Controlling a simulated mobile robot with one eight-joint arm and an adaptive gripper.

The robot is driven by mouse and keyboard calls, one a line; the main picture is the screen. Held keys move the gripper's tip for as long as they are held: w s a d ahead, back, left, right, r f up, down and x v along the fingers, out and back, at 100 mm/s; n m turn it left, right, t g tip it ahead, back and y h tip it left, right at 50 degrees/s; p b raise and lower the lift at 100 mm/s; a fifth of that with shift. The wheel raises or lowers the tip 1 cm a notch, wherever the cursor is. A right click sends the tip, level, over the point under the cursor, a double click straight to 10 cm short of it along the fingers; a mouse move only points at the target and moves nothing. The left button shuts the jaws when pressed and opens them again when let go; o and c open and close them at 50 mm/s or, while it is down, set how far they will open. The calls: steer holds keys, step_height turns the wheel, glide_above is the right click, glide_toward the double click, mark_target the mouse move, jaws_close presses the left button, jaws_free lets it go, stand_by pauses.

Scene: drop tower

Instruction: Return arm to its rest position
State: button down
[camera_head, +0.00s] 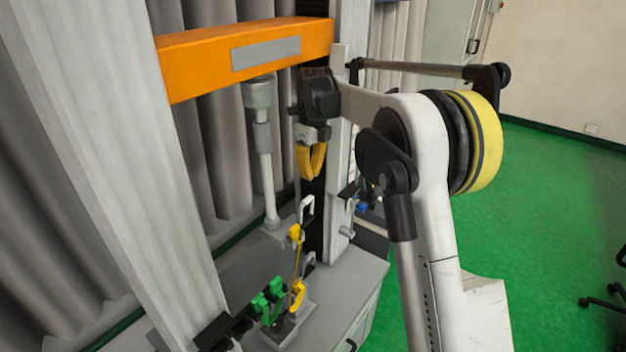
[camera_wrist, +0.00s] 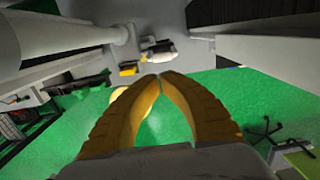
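My gripper (camera_head: 311,176) hangs from my raised arm beside the tower's right column, with its yellow fingers pointing down. It is below the right end of the orange crossbeam (camera_head: 245,57) and well above the grey base.
A metal rod (camera_head: 265,160) hangs from the crossbeam left of my gripper. Below are yellow clamps (camera_head: 298,294) and green parts (camera_head: 268,298) on the grey base (camera_head: 345,285). Pale columns flank the tower. Green floor (camera_head: 555,220) at right is open, with a chair's edge.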

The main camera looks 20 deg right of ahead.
steer(key=shift+s, duration=0.1)
steer(key=s+a+n+t+b, duration=0.25)
steer(key=s+n+b, duration=0.55)
steer(key=s+n, duration=0.75)
steer(key=s+f+n+t+b, duration=0.2)
steer(key=s+f+n, duration=0.4)
steer(key=s, duration=0.4)
steer(key=s+f+n+t+b, duration=0.2)
steer(key=s+f+n+b, duration=0.2)
steer(key=s+f+n, duration=0.3)
steer(key=s, duration=0.3)
steer(key=shift+a, duration=0.2)
steer(key=shift+s, duration=0.1)
